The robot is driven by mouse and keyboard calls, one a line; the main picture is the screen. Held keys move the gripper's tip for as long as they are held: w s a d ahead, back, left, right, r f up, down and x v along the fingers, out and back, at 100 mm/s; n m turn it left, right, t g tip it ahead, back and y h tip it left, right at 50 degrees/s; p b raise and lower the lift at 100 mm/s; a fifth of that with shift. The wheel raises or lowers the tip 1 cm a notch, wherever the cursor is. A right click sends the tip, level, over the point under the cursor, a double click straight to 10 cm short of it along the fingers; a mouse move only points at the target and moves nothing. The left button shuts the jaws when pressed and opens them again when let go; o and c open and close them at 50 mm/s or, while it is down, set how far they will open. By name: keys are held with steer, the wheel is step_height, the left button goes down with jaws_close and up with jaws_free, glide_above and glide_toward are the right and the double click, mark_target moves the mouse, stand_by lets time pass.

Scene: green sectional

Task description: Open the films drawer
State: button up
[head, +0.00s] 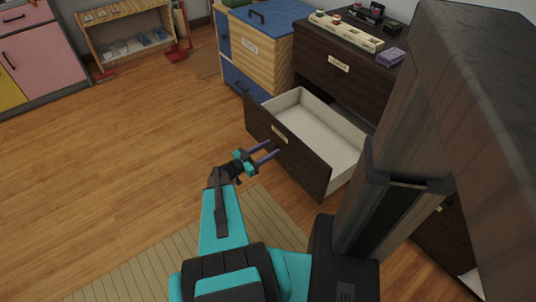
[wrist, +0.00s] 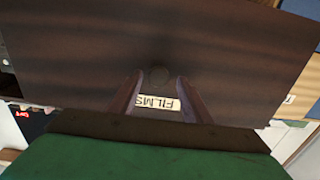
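The films drawer (head: 262,112) is dark brown wood and stands well out of its dresser, its pale, empty inside (head: 325,140) showing. Its front carries a cream label, which reads FILMS upside down in the wrist view (wrist: 158,102). A faint round shape, perhaps a knob (wrist: 159,76), shows on the front near the label. My gripper (head: 272,150) is in front of the drawer front, its two purple fingers apart with nothing visible between them. In the wrist view my gripper (wrist: 158,82) has its fingers on either side of the label and round shape. I cannot tell whether they touch the front.
The dark dresser (head: 325,62) has another labelled, shut drawer above, with a long tray (head: 345,32) and a purple block (head: 391,56) on top. A blue-lidded wooden toy chest (head: 262,50) stands left of it. Open wooden floor lies left; a striped rug (head: 190,260) lies below.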

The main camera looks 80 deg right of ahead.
steer(key=shift+a, duration=0.1)
steer(key=p+v, duration=0.2)
steer(key=v, duration=1.1)
steer(key=shift+w+a, duration=0.2)
steer(key=shift+w, duration=0.05)
stand_by(0.6)
